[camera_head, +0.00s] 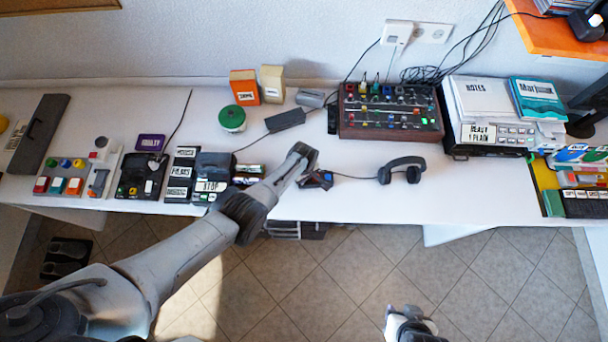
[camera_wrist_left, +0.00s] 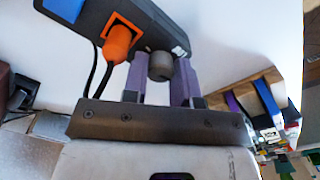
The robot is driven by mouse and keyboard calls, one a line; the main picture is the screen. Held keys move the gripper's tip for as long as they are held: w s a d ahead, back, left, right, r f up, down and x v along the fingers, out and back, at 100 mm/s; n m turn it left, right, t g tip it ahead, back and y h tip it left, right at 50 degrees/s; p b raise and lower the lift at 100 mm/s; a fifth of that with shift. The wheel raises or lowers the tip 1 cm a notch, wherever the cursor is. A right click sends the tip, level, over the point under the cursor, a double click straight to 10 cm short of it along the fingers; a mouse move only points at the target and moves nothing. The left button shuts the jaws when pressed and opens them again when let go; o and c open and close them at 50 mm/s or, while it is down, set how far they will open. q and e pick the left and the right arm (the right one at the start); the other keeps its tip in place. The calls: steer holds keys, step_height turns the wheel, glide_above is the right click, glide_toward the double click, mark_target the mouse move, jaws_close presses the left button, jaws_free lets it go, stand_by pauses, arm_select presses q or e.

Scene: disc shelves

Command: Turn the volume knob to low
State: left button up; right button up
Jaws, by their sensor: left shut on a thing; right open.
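The volume knob (camera_wrist_left: 160,66) is a short dark cylinder on the edge of a dark grey device (camera_wrist_left: 178,22) with a blue patch and an orange plug. In the left wrist view, the two purple fingers of my left gripper (camera_wrist_left: 162,80) are shut on the knob, one on each side. In the head view, the device (camera_head: 326,178) shows small at the table's front edge, partly hidden by my left arm. Any volume marks are hidden or too small to read. My right gripper (camera_head: 404,314) is open and empty at the bottom, away from the table.
A corded black handset (camera_head: 403,168) lies right of the device. A mixer panel (camera_head: 390,112) with many knobs stands behind it. The table (camera_head: 480,200) is clear at front right.

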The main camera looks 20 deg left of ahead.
stand_by(0.5)
arm_select(q)
steer(key=o, duration=0.9)
steer(key=shift+o, duration=0.2)
